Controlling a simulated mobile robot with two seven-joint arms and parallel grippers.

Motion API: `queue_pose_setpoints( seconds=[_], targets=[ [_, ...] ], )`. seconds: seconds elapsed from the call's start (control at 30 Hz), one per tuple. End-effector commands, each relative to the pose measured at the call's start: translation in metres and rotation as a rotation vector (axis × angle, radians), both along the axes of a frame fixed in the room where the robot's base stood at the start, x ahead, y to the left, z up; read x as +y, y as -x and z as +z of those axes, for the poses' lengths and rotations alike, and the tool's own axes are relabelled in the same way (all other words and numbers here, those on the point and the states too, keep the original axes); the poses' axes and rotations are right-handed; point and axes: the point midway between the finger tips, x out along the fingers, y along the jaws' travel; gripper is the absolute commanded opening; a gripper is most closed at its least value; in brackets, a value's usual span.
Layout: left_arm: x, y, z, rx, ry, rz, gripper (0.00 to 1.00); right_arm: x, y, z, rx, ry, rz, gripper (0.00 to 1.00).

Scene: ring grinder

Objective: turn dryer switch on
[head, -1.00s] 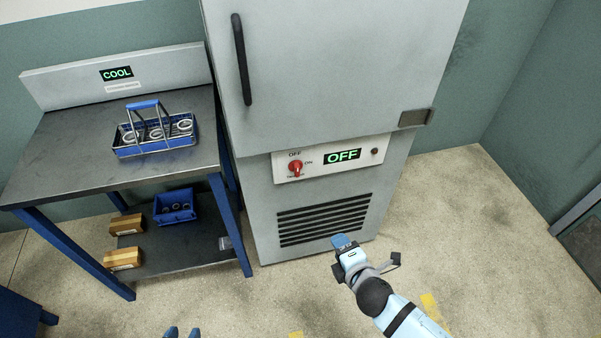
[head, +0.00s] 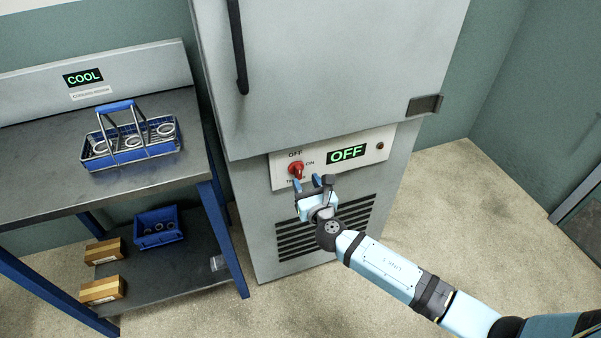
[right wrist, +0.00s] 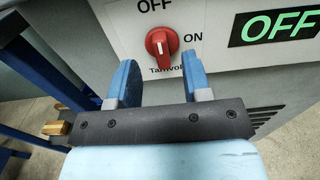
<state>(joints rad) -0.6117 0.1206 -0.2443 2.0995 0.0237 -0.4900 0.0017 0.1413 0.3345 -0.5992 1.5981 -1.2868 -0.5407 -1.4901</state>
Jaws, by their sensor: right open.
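The dryer (head: 340,70) is a tall grey cabinet with a white control panel (head: 376,147) low on its front. The red rotary switch (head: 296,170) sits on the panel's left, with its white mark pointing up toward OFF; it also shows in the right wrist view (right wrist: 161,43). The panel display (head: 347,154) reads OFF in green. My right gripper (head: 308,181) is open and empty just below and in front of the switch. In the right wrist view its blue fingers (right wrist: 160,80) stand apart, with the switch beyond the gap. My left gripper is not in view.
A metal table (head: 50,203) with blue legs stands left of the dryer, carrying a blue basket of rings (head: 128,153). Floor right of the dryer is clear.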

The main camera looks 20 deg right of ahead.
Motion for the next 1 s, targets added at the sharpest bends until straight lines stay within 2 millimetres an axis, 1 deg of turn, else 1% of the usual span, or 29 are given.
queue_pose_setpoints(
  seconds=[0.03,0.1,0.2,0.3,0.43,0.67,0.7,0.77,0.8,0.87,1.0],
  targets=[
    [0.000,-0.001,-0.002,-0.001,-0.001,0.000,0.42,0.001,-0.011,0.000,-0.001,-0.001,-0.001,0.45],
    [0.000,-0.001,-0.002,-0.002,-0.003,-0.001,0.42,0.001,-0.022,0.000,0.000,-0.002,0.000,0.45],
    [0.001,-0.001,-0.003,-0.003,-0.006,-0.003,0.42,0.001,-0.034,-0.001,0.000,-0.002,0.000,0.45],
    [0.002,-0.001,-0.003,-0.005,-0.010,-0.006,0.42,0.002,-0.042,0.000,0.000,-0.003,0.000,0.45],
    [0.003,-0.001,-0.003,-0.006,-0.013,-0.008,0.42,0.002,-0.046,-0.001,0.002,-0.003,0.000,0.45],
    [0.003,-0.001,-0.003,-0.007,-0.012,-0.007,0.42,0.002,-0.046,-0.001,0.002,-0.003,0.000,0.45],
    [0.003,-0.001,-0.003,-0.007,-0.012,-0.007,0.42,0.002,-0.046,-0.001,0.002,-0.003,0.000,0.35],
    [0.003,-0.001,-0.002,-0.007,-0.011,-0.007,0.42,0.002,-0.046,-0.001,0.001,-0.003,0.000,0.22],
    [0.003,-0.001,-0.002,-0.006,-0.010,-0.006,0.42,0.002,-0.046,-0.001,0.001,-0.003,0.000,0.12],
    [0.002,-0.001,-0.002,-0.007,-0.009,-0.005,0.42,0.002,-0.046,-0.001,0.001,-0.003,0.000,0.00],
    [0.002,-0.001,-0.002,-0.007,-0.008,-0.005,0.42,0.002,-0.046,-0.001,0.001,-0.004,0.000,0.00]
  ],
)
